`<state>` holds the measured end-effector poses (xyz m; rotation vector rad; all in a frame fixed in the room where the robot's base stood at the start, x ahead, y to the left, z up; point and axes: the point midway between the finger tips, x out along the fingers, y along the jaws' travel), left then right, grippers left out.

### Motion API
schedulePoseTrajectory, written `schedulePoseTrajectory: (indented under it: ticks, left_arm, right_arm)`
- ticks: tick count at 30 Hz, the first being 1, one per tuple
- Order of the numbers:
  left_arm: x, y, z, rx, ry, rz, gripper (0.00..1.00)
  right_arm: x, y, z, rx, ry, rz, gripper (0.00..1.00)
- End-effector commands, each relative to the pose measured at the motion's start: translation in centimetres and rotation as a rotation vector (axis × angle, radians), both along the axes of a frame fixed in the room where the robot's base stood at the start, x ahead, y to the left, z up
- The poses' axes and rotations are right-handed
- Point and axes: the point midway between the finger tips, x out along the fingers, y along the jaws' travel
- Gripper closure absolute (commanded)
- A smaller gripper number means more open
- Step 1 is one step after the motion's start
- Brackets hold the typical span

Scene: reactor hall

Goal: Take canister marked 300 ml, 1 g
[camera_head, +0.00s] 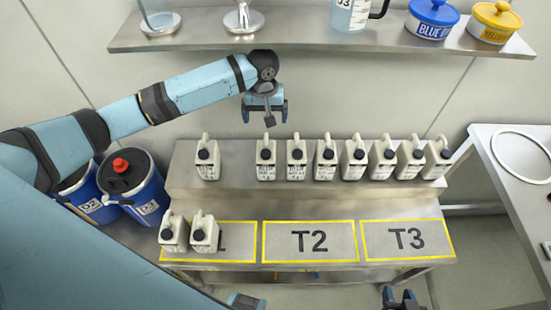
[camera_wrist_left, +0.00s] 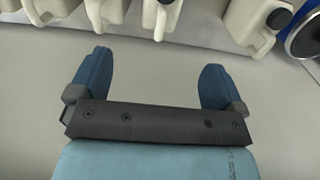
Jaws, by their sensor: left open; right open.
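Several white canisters with black caps stand in a row on the raised steel step, one at the left (camera_head: 207,170) apart from the rest (camera_head: 326,170). Two more canisters (camera_head: 174,236) (camera_head: 205,236) stand on the T1 field. Their labels are too small to read, so I cannot tell which is 300 ml, 1 g. My left gripper (camera_head: 265,113) is open and empty, above and behind the row near its left part. In the left wrist view its spread fingers (camera_wrist_left: 155,82) have canisters (camera_wrist_left: 255,25) beyond them. My right gripper (camera_head: 401,298) is open and empty at the bottom edge.
Yellow-framed fields T2 (camera_head: 310,257) and T3 (camera_head: 406,256) are bare. Blue barrels, one with a red cap (camera_head: 121,165), stand at the left. A wall shelf (camera_head: 330,40) above carries glassware and blue and yellow pots. A side table (camera_head: 500,205) stands at the right.

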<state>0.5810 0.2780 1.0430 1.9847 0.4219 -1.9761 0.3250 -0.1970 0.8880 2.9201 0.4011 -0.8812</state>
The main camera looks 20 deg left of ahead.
Motion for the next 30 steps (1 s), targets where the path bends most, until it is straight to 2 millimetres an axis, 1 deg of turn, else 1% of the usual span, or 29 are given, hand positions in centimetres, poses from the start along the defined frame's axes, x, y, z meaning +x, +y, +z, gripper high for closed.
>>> schedulePoseTrajectory:
  ticks: [2, 4, 12, 15, 23, 27, 30]
  left_arm:
    - [0.1, 0.3, 0.0, 0.008, 0.006, 0.009, 0.04]
    - [0.0, 0.3, -0.7, 0.010, 0.010, 0.011, 0.04]
    - [0.0, 0.2, -5.9, 0.008, 0.009, 0.011, 0.04]
    - [0.0, 0.2, -7.3, 0.007, 0.008, 0.010, 0.04]
    - [-0.3, 0.2, -9.2, 0.009, 0.009, 0.009, 0.04]
    - [-0.9, 0.0, -11.3, 0.009, 0.009, 0.009, 0.04]
    - [-0.9, 0.0, -12.7, 0.008, 0.007, 0.009, 0.04]
  right_arm:
    - [0.0, 0.0, 0.0, 0.000, 0.000, 0.000, 0.57]
    - [0.0, 0.0, 0.1, 0.000, -0.001, 0.000, 0.57]
    - [0.2, -0.1, 0.7, -0.002, -0.006, -0.001, 0.57]
    - [0.2, -0.1, 0.8, -0.002, -0.006, -0.002, 0.57]
    - [0.2, -0.2, 1.3, -0.003, -0.006, -0.002, 0.57]
    - [0.2, -0.3, 1.9, -0.005, -0.006, -0.004, 0.57]
    - [0.1, -0.3, 1.9, -0.006, -0.006, -0.005, 0.57]
